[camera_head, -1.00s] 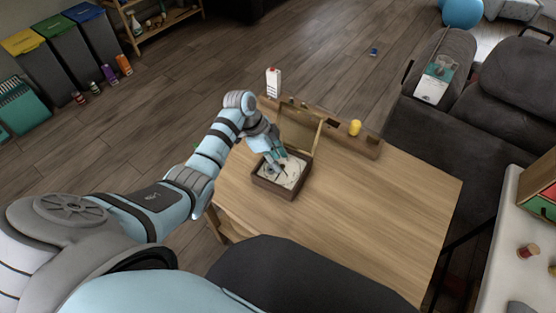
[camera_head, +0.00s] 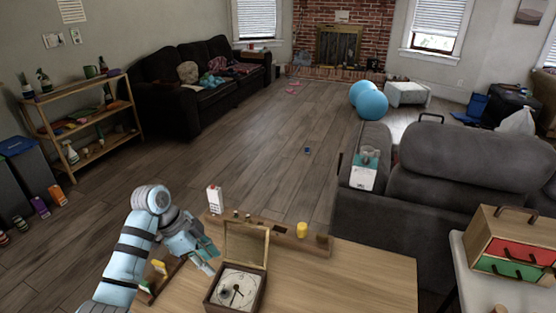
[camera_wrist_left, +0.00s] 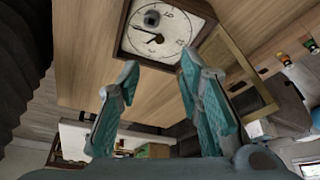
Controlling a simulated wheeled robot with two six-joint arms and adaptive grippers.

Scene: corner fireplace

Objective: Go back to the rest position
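My left gripper (camera_head: 208,262) is to the left of an open wooden clock box (camera_head: 236,290) on the wooden table (camera_head: 350,285). The box has a white dial with dark hands, and its glazed lid (camera_head: 246,245) stands up at the back. In the left wrist view the two teal fingers (camera_wrist_left: 152,100) are spread apart with nothing between them. The clock box (camera_wrist_left: 160,35) shows beyond the fingertips there, apart from them. My right gripper is in neither view.
A wooden rail (camera_head: 285,238) along the table's far edge holds a yellow object (camera_head: 302,230); a white box (camera_head: 214,199) stands at its left end. A grey sofa (camera_head: 400,200) is behind the table. A drawer box (camera_head: 510,245) stands at the right. Open floor lies beyond.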

